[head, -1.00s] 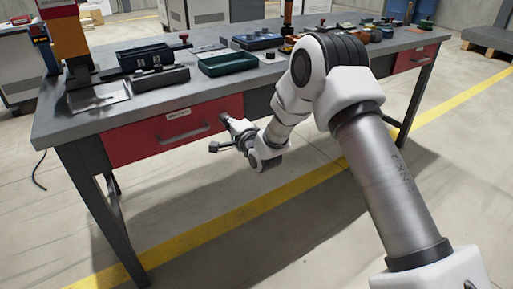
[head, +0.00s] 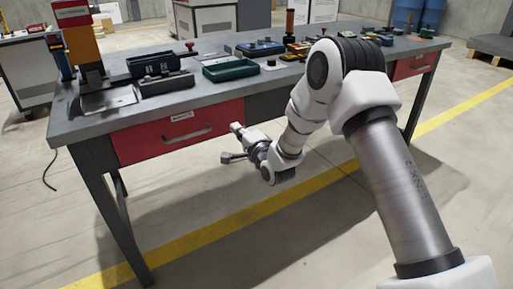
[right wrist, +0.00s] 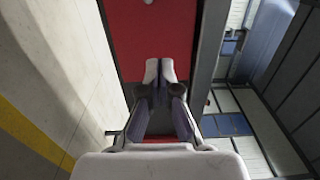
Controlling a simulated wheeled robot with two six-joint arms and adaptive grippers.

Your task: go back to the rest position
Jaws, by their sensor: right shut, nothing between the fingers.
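My right gripper (head: 236,128) hangs in front of the workbench, below the level of its top, near the right end of the red drawer (head: 170,134). In the right wrist view its two fingertips (right wrist: 160,70) are together with nothing between them, and the red drawer front (right wrist: 150,30) fills the upper middle beyond them. I cannot tell the exact gap between the fingertips and the drawer front. My left gripper is in neither view.
The grey workbench (head: 225,97) carries a green tray (head: 230,70), a black bin (head: 152,62), a blue tray (head: 260,48) and small parts. An orange-and-red column (head: 82,45) stands at its left end. The floor before the bench, with a yellow line (head: 215,225), is clear.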

